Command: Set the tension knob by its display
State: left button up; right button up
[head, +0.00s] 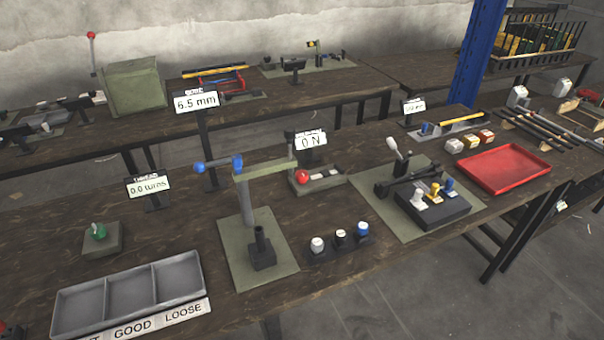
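A green knob (98,232) sits on a small grey-green block (102,243) on the near bench, at the left. Behind it and to the right stands a display (149,187) that reads "0.0 turns". Another display (311,140) near the middle reads "0 N", and one on the far bench (196,102) reads "6.5 mm". Neither of my grippers shows in the head view.
A grey three-part tray (131,273) has labels including GOOD and LOOSE. A press (248,205) with a blue-ended lever stands right of the knob. A red tray (503,157) is at the right. A dark and red thing (10,330) is cut off at bottom left.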

aim_at(301, 176)
jog(key=i+l, duration=0.15)
jog(key=l, duration=0.25)
jog(key=i+l+u, duration=0.15)
jog(key=l, duration=0.2)
jog(key=i+l, duration=0.2)
jog(key=l, duration=0.2)
jog(key=i+l+u, duration=0.15)
jog(key=l, duration=0.25)
jog(key=i+l, duration=0.1)
jog(key=l, duration=0.35)
jog(key=i+l+u, duration=0.15)
jog(key=l, duration=0.25)
